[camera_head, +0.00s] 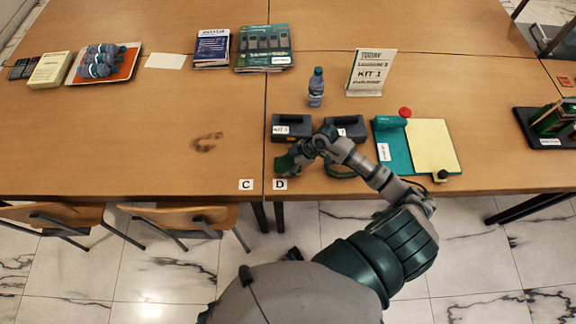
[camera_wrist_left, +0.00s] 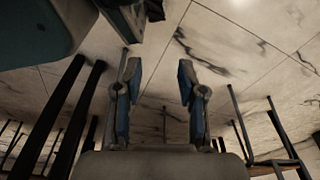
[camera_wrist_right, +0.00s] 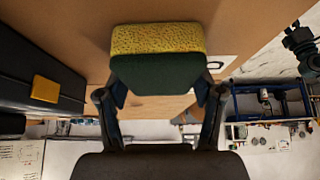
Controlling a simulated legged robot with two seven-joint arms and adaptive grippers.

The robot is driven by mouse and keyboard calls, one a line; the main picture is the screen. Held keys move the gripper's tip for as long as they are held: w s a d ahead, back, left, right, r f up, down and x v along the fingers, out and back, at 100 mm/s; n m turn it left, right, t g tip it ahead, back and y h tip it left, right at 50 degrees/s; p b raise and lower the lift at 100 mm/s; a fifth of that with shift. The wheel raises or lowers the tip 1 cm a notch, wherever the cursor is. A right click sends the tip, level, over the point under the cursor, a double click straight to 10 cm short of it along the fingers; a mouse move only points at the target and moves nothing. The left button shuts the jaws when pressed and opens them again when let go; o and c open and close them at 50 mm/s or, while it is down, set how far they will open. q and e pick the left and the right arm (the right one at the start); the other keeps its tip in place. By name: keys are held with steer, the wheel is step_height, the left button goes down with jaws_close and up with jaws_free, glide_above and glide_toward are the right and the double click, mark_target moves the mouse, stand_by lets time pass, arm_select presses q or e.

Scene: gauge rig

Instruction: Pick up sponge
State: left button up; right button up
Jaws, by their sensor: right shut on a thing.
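The sponge (camera_wrist_right: 158,40), with a speckled yellow part and a dark green part, is between the two fingers of my right gripper (camera_wrist_right: 161,92) in the right wrist view. The fingers press on the sides of its green part. In the head view my right gripper (camera_head: 292,160) is over the table's front edge, near the D label; the sponge is mostly hidden there by the hand. I cannot tell whether the sponge touches the table. My left gripper (camera_wrist_left: 158,88) is open and empty in the left wrist view, with floor behind it. It does not show in the head view.
Two dark cases (camera_head: 291,124) stand just behind the right gripper. A bottle (camera_head: 316,88), a KIT 1 sign (camera_head: 370,73) and a green-and-yellow board (camera_head: 432,146) with a red button (camera_head: 405,112) are nearby.

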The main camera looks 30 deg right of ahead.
mark_target(282, 164)
steer(key=shift+r, duration=0.6)
step_height(282, 164, up, 2)
steer(key=shift+r+p, duration=0.15)
steer(key=shift+p, duration=0.2)
arm_select(q)
steer(key=s+f, duration=0.2)
steer(key=s+p, duration=0.1)
steer(key=shift+s+a+f, duration=0.2)
steer(key=shift+a+f, duration=0.1)
steer(key=shift+f, duration=0.1)
arm_select(e)
steer(key=s+a+r, duration=0.1)
steer(key=s+a, duration=0.7)
steer(key=s, duration=0.5)
steer(key=shift+s+a+r, duration=0.25)
steer(key=shift+s+r, duration=0.05)
arm_select(q)
steer(key=shift+w, duration=0.1)
arm_select(e)
steer(key=shift+o, duration=0.2)
